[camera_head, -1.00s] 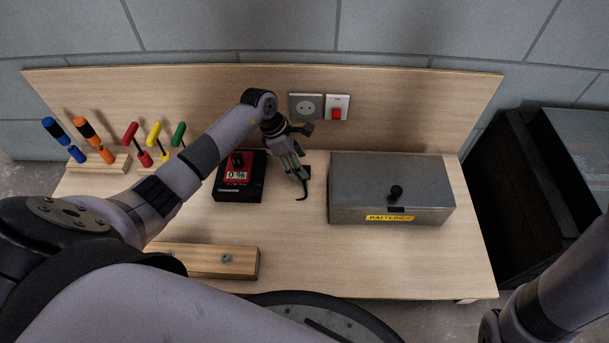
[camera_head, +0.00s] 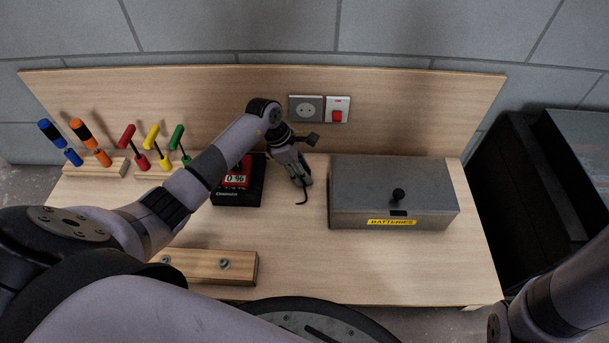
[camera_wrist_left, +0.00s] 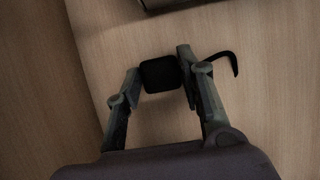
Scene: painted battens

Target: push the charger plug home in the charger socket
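The charger plug (camera_wrist_left: 160,75) is a black block between the fingertips of my left gripper (camera_wrist_left: 159,64) in the left wrist view. Both fingers touch its sides, and the gripper looks shut on it. A short black cable hooks out past the right finger. In the head view, my left gripper (camera_head: 302,180) points down low at the bench, right of the charger; the fingers mostly hide the plug there. The round charger socket (camera_head: 306,109) sits in a grey plate on the upright back board and is empty. My right gripper is out of view.
A red switch (camera_head: 337,116) is beside the socket. The black and red charger (camera_head: 238,187) reads 0 %. A grey BATTERIES box (camera_head: 365,180) stands to the right. Tool racks (camera_head: 95,169) are at left, and a wooden batten (camera_head: 215,265) lies in front. The front middle is clear.

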